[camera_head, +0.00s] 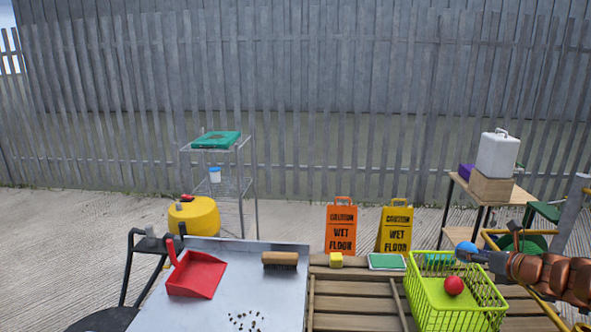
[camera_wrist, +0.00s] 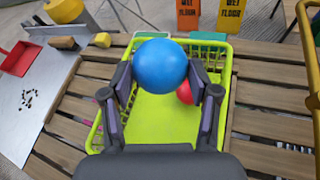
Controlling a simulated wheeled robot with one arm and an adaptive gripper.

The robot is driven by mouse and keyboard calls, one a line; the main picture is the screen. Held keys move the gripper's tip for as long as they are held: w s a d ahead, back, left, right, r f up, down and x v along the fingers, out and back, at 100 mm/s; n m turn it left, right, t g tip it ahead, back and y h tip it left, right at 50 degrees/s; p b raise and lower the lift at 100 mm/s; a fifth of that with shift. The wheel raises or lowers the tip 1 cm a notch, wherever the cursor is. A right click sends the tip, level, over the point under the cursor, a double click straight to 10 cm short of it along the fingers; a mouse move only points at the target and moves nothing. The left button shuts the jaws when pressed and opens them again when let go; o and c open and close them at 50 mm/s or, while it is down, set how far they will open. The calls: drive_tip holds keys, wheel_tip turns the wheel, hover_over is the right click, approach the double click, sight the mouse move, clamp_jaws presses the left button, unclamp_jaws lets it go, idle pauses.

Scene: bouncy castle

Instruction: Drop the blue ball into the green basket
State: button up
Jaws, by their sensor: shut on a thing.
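A blue ball (camera_wrist: 160,65) is held between the two fingers of my gripper (camera_wrist: 165,85). In the head view the ball (camera_head: 465,249) shows at the tip of my gripper (camera_head: 478,255), above the back part of the green basket. The green basket (camera_head: 428,308) stands on a slatted wooden table at the lower right. In the wrist view the basket (camera_wrist: 140,134) lies below the ball and fingers, with its bare floor in sight.
A metal table (camera_head: 215,280) bears a red dustpan (camera_head: 196,274), a brush (camera_head: 280,260) and dark crumbs. A yellow cube (camera_head: 336,259) and a green-and-white tray (camera_head: 387,262) lie left of the basket. Two wet-floor signs (camera_head: 341,228) stand behind. A yellow rail (camera_head: 540,305) is at right.

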drive_tip(key=shift+f+b, duration=0.75)
drive_tip(key=shift+f, duration=0.35)
drive_tip(key=o, duration=1)
drive_tip(key=v, duration=1.2)
drive_tip(key=shift+a, duration=0.1)
